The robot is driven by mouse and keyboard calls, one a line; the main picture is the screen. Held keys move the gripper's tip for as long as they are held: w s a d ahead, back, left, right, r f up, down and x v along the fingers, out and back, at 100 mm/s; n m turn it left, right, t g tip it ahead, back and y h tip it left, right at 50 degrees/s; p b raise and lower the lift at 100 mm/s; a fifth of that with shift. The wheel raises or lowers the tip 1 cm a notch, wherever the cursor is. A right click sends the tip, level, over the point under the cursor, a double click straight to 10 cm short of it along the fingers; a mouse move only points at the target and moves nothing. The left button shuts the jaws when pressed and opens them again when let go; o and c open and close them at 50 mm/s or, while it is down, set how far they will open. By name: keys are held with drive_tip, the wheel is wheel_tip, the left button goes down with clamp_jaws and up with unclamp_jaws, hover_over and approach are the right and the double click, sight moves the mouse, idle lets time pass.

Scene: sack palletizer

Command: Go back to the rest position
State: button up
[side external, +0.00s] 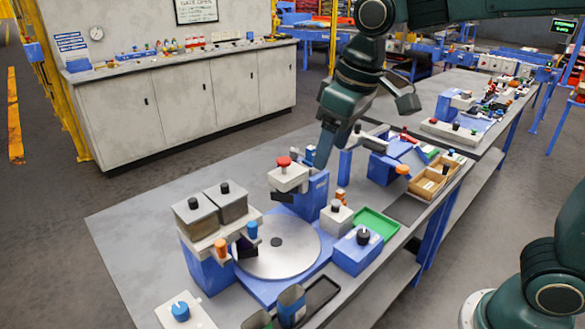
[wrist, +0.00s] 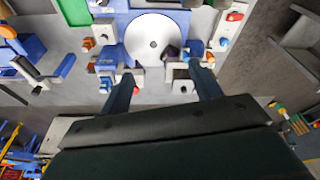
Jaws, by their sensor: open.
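My gripper (side external: 322,160) hangs above the grey workbench (side external: 130,240) in the side view, near the red-knobbed white block (side external: 288,176) and just behind it in the picture. I cannot tell whether it touches anything. In the wrist view, my gripper (wrist: 162,70) shows two dark fingers spread wide apart. Nothing is held between them. The round grey disc (wrist: 153,38) of the blue station lies beyond the fingertips. The same disc (side external: 275,250) shows flat on its blue base in the side view.
Two grey hoppers (side external: 215,210) stand left of the disc. A green tray (side external: 375,224), a blue block with a black knob (side external: 357,250) and brown bins (side external: 432,180) sit to the right. The bench's left part is bare. A white cabinet (side external: 180,95) stands behind.

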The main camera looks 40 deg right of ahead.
drive_tip(key=s+d+f+m+t, duration=0.1)
drive_tip(key=s+d, duration=0.3)
drive_tip(key=s, duration=0.4)
drive_tip(key=s+d+f+m+t, duration=0.1)
drive_tip(key=s+d+f+m, duration=0.1)
drive_tip(key=s+d, duration=0.3)
drive_tip(key=s, duration=0.4)
drive_tip(key=shift+t+h, duration=0.4)
